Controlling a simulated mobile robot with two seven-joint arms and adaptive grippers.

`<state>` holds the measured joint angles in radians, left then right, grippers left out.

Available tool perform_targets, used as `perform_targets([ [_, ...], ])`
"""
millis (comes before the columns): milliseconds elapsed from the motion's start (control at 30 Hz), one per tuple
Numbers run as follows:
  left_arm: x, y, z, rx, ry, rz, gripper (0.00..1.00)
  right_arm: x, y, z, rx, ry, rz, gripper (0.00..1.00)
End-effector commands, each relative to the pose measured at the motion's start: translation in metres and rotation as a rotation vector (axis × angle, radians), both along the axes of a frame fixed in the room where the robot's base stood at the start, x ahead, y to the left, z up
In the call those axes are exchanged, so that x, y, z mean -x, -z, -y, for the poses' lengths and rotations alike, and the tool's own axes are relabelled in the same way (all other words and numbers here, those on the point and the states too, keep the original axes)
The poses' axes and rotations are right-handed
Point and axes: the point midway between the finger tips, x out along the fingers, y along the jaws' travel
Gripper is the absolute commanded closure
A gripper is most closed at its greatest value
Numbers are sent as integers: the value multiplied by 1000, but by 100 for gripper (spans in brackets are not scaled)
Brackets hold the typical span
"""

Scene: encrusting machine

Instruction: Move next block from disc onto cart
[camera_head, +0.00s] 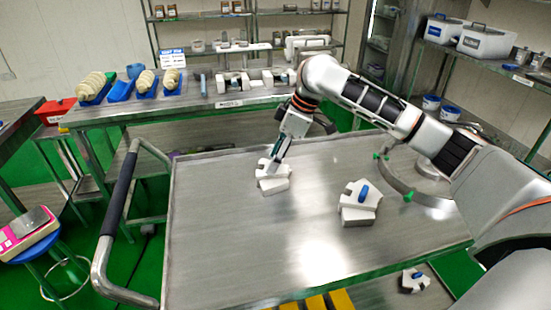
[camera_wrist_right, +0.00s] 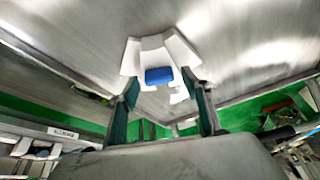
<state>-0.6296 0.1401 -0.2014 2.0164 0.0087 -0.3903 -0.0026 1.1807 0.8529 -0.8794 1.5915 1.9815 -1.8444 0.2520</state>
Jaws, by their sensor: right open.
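A white block (camera_head: 273,184) rests on the cart's steel top (camera_head: 235,235), near its back left. My right gripper (camera_head: 273,166) is pointed down at this block from above. In the right wrist view its two fingers (camera_wrist_right: 162,100) are apart, with a white block with a blue insert (camera_wrist_right: 150,52) just ahead of and between their tips; I cannot tell whether they touch it. Another white block with a blue piece (camera_head: 357,214) sits on the cart to the right. A curved steel disc-like part (camera_head: 425,198) with green knobs is partly hidden by my right arm. My left gripper is not visible.
The cart's handle (camera_head: 119,200) is on the left. A bench (camera_head: 200,103) with blue trays stands behind. Another white and blue block (camera_head: 413,281) lies low at the front right, below the cart top. The cart's front left top is clear.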

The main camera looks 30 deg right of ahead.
Motion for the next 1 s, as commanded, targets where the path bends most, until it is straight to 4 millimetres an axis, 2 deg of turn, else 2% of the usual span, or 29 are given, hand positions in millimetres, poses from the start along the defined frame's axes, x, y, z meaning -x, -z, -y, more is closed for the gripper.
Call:
perform_targets([
  [300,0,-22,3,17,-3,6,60,11,-57,18,1,2,8,52],
  [533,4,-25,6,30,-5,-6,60,21,-94,31,1,1,4,52],
  [733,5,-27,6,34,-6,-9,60,25,-109,37,1,-1,1,52],
  [1000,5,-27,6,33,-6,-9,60,26,-110,37,1,0,-1,52],
])
